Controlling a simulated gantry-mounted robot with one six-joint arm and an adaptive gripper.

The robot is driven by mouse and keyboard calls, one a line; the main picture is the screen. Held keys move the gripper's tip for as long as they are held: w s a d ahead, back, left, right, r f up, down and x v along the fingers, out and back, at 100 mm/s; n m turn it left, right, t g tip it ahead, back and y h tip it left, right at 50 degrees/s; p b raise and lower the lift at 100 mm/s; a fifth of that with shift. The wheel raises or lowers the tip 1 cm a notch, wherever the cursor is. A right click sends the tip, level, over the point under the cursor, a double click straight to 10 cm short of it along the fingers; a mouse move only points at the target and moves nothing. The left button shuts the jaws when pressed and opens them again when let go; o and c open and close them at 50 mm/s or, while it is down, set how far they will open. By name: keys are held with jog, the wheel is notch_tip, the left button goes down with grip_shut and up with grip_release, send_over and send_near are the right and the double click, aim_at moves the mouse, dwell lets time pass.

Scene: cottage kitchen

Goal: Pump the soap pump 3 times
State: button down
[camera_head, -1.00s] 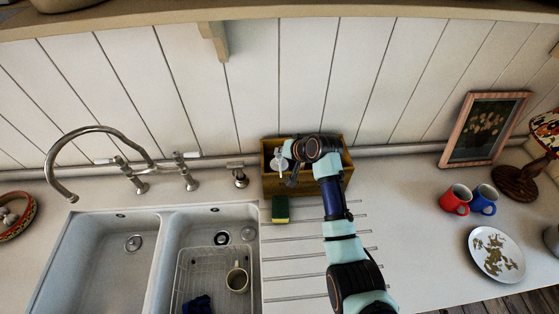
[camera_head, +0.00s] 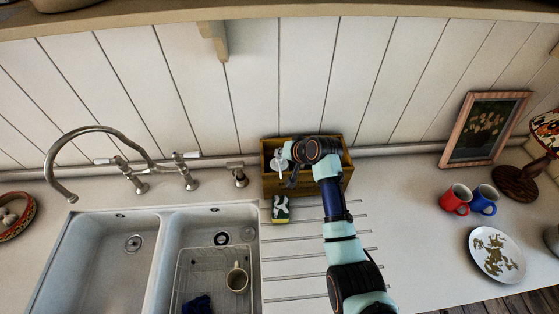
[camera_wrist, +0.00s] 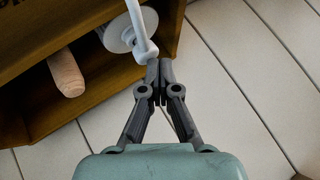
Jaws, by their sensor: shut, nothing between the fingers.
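The white soap pump (camera_head: 279,162) stands in a wooden box (camera_head: 311,188) against the back wall. My gripper (camera_head: 291,181) is at the pump, at the box's left part. In the wrist view, the pump's white nozzle (camera_wrist: 144,46) and round collar (camera_wrist: 119,36) show above my gripper (camera_wrist: 157,75). Its fingers are shut with nothing between them. The fingertips are at the nozzle's end; I cannot tell whether they touch it. The pump's lower body is hidden.
A wooden cylindrical handle (camera_wrist: 66,74) lies in the box. Left are a double sink (camera_head: 150,262), a tap (camera_head: 97,130) and a metal fitting (camera_head: 237,176). Right are a red mug (camera_head: 455,199), blue mug (camera_head: 484,200), plate (camera_head: 497,254) and picture frame (camera_head: 484,130).

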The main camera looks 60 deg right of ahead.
jog(key=shift+f, duration=0.1)
jog(key=shift+r+p, duration=0.4)
jog(key=shift+p, duration=0.25)
notch_tip(320, 180, up, 6)
jog(key=p, duration=0.5)
jog(key=shift+r+p, duration=0.15)
jog(key=shift+p, duration=0.15)
dwell(1.4)
